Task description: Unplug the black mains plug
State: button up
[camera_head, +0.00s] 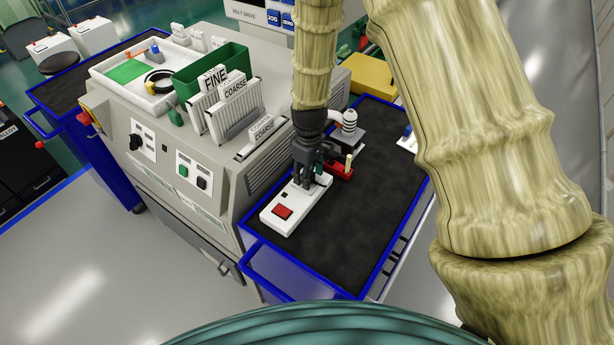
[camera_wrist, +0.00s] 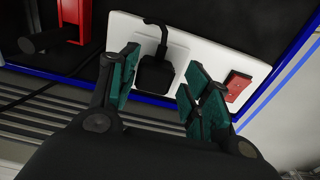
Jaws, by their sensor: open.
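The black mains plug (camera_wrist: 154,75) sits in a socket of the white power strip (camera_wrist: 205,55), with its black cord curving up from it in the wrist view. My gripper (camera_wrist: 158,88) is open, with one teal-padded finger on either side of the plug. I cannot tell whether the pads touch it. In the head view my gripper (camera_head: 307,178) points down over the far end of the white strip (camera_head: 290,210) and hides the plug. The strip has a red switch (camera_head: 283,212) at its near end, which also shows in the wrist view (camera_wrist: 238,86).
The strip lies on a dark-topped blue cart (camera_head: 350,240). A red object (camera_head: 340,172) and a grey-and-white device (camera_head: 347,137) stand close behind my gripper. A grey machine (camera_head: 215,180) stands left of the cart. The near part of the cart top is clear.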

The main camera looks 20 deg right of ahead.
jog(key=shift+s+r, duration=0.25)
jog(key=shift+r, duration=0.05)
jog(key=shift+c, duration=0.8)
jog(key=shift+d+f, duration=0.1)
jog(key=shift+c, duration=0.8)
jog(key=shift+w+f, duration=0.6)
jog(key=shift+w, duration=0.25)
jog(key=c, duration=0.4)
jog(key=shift+s+r, duration=0.2)
jog(key=shift+c, duration=1.2)
jog(key=shift+w+r, duration=0.1)
jog(key=shift+r, duration=0.15)
jog(key=shift+r+p, duration=0.35)
jog(key=shift+p, duration=0.05)
jog(key=shift+r, duration=0.2)
